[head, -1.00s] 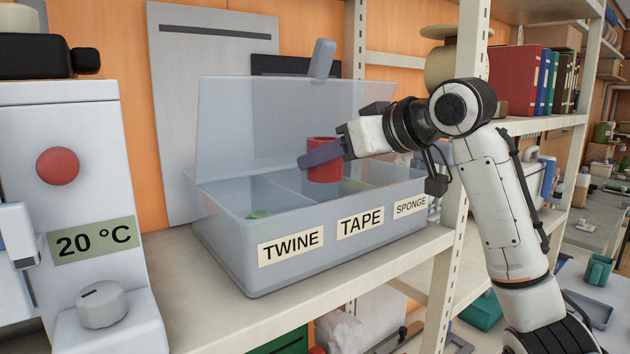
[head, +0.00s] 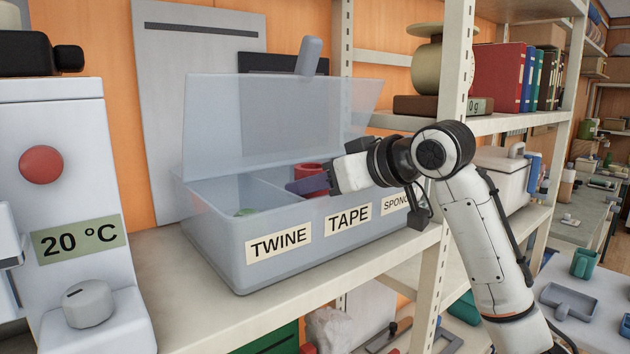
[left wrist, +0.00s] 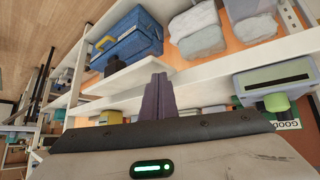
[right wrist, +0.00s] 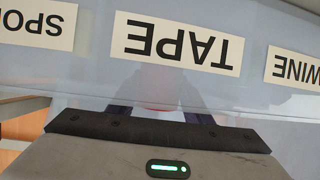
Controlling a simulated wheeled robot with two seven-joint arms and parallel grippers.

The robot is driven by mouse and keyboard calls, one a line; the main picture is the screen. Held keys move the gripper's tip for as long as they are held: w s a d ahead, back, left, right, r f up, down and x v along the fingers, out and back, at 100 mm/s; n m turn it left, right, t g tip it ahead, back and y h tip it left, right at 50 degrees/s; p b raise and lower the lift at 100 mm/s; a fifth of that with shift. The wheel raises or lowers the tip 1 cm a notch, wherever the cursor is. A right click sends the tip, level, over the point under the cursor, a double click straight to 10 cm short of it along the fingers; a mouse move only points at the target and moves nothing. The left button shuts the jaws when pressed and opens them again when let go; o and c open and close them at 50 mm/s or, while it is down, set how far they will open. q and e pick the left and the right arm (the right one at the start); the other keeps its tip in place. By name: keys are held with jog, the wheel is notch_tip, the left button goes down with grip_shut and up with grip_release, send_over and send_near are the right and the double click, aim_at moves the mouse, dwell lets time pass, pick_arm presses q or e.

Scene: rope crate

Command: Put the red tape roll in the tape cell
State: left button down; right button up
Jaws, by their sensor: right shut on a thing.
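The translucent blue-grey crate (head: 215,258) stands on the shelf with its lid raised. Its front labels read TWINE, TAPE and SPONGE. My right gripper (head: 308,184) reaches into the crate behind the TAPE label and is shut on the red tape roll (head: 309,171). The roll is partly down in the middle cell; its lower part is hidden, so I cannot tell whether it touches the floor. In the right wrist view the roll (right wrist: 158,90) shows faintly red through the wall. My left gripper (left wrist: 158,98) is away from the crate, fingers together and empty.
A white machine (head: 75,180) with a red button stands left of the crate. A shelf post (head: 440,230) rises close to my right arm. The shelf strip before the crate is clear.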

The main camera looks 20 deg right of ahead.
jog(key=shift+f, duration=0.15)
jog(key=o, duration=1)
jog(key=shift+r, duration=0.6)
jog(key=v, duration=1.2)
